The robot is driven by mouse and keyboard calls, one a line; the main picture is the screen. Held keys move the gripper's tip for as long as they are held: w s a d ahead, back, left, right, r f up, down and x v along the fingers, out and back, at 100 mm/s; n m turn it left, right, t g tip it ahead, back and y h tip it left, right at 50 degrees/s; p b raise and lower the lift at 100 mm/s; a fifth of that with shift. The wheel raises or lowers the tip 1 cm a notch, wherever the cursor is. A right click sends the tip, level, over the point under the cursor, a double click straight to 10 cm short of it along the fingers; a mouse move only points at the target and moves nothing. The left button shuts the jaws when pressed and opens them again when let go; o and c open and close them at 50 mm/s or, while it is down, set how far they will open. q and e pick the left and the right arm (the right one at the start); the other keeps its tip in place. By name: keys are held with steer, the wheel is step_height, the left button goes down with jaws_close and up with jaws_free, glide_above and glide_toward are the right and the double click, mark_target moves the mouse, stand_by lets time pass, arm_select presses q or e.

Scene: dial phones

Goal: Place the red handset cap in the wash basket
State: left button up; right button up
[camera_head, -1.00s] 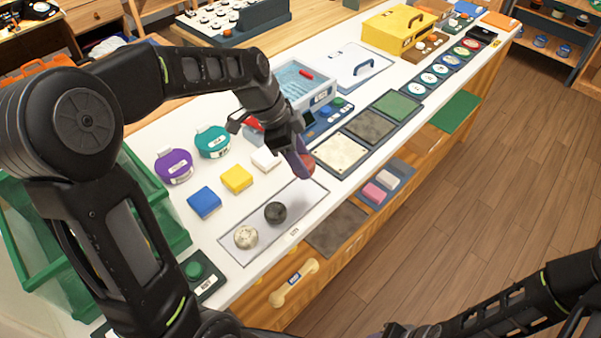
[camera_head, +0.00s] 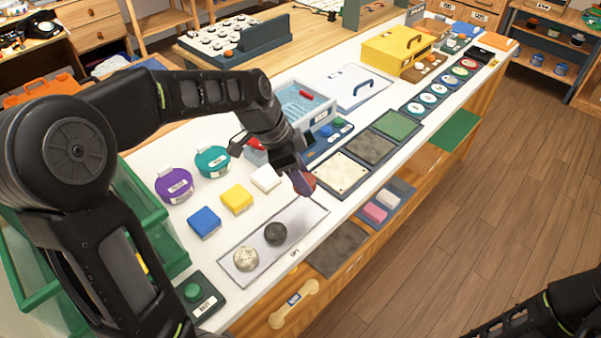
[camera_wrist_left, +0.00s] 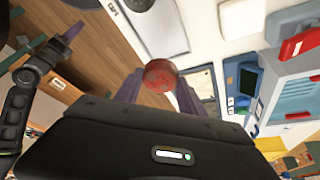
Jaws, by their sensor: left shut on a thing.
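The red round handset cap (camera_wrist_left: 160,76) is between the two purplish fingers of my left gripper (camera_wrist_left: 155,90) in the left wrist view. In the head view the left gripper (camera_head: 303,183) is shut on the cap (camera_head: 309,183), above the counter near the right end of the grey tray. A light grey-blue basin with a blue inside (camera_head: 317,112), which looks like the wash basket, stands just behind the gripper. A small red piece (camera_head: 307,95) shows in it. Its label is too small to read.
Purple (camera_head: 174,185) and teal (camera_head: 212,161) containers stand behind. Flat panels line the counter's right side.

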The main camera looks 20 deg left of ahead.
arm_select(q)
steer(key=n, duration=0.2)
steer(key=t, duration=0.1)
steer(key=shift+w+d+f+n+y, duration=0.3)
steer(key=shift+w+n+y, duration=0.05)
steer(key=shift+n+y, duration=0.05)
steer(key=n, duration=0.1)
steer(key=w+n+y, duration=0.1)
steer(key=n, duration=0.1)
steer(key=shift+w+d+f+t, duration=0.1)
steer(key=shift+d+f+t, duration=0.05)
steer(key=shift+d+t, duration=0.25)
steer(key=shift+w+d+r+n+y, duration=0.1)
steer(key=shift+w+d+n+y, duration=0.3)
steer(key=shift+n, duration=0.55)
steer(key=shift+w+d+r+n+y, duration=0.1)
steer(key=shift+w+d+n+y, duration=0.25)
steer(key=shift+n, duration=0.55)
steer(key=shift+w+d+r+n+y, duration=0.1)
steer(key=shift+w+d+n+y, duration=0.15)
steer(key=shift+w+d+n, duration=0.5)
steer(key=shift+s+a, duration=0.25)
steer(key=shift+a, duration=0.1)
